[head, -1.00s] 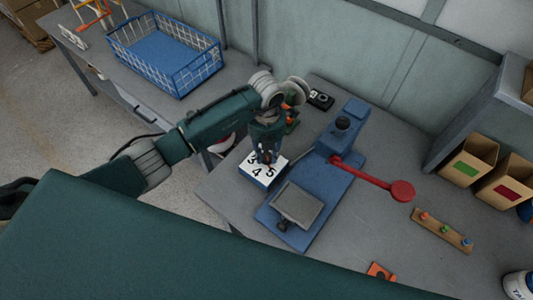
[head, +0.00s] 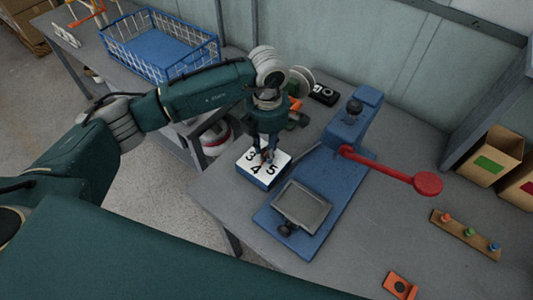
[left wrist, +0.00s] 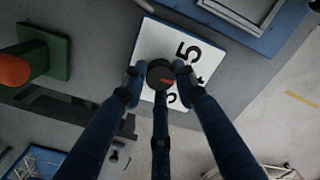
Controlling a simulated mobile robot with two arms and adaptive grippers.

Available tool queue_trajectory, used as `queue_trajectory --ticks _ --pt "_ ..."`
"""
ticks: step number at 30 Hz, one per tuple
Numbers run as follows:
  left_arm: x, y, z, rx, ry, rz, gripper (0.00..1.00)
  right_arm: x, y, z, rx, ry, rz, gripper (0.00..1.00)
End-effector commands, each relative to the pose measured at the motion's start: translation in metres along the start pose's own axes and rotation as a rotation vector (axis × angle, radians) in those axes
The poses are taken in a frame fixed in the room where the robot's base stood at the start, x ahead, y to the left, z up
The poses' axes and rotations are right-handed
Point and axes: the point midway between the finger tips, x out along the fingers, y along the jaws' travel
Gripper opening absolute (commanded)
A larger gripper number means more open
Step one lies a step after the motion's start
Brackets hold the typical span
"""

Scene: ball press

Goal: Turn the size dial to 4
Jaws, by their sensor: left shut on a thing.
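The size dial is a white-topped blue box (head: 257,180) on the bench, with the digits 3, 4 and 5 showing. Its dark round knob (left wrist: 160,74) is clear in the left wrist view. A small orange mark on the knob points right there, roughly toward the partly hidden 4. My left gripper (head: 266,156) comes down from above onto the dial. Its fingers close around the knob, seen in the left wrist view (left wrist: 160,85). The fingers hide part of the knob and some of the digits. My right gripper is not in view.
A blue press (head: 335,170) with a red lever (head: 395,172) stands just right of the dial. A blue wire basket (head: 160,47) is on the left bench. A wooden strip with coloured pegs (head: 466,235) lies at right. The bench between press and strip is mostly clear.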

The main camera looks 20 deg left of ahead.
Motion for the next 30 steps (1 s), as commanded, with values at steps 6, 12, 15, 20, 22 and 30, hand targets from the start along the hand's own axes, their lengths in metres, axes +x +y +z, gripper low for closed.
queue_trajectory --ticks 6,12,15,20,22,30 --pt "-0.003 0.001 0.006 0.094 -0.018 0.008 0.02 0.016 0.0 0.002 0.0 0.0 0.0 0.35" --pt "-0.004 0.001 0.006 0.132 -0.018 0.008 0.02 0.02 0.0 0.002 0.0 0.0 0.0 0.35" --pt "-0.005 0.001 0.006 0.139 -0.018 0.007 0.02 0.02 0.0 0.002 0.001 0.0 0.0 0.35" --pt "-0.005 0.0 0.006 0.14 -0.018 0.006 0.02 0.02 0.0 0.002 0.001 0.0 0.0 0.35" --pt "-0.005 0.0 0.006 0.14 -0.018 0.006 0.02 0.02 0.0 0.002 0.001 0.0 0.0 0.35" --pt "-0.004 0.0 0.005 0.139 -0.015 0.005 0.47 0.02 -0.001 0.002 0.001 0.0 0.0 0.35"
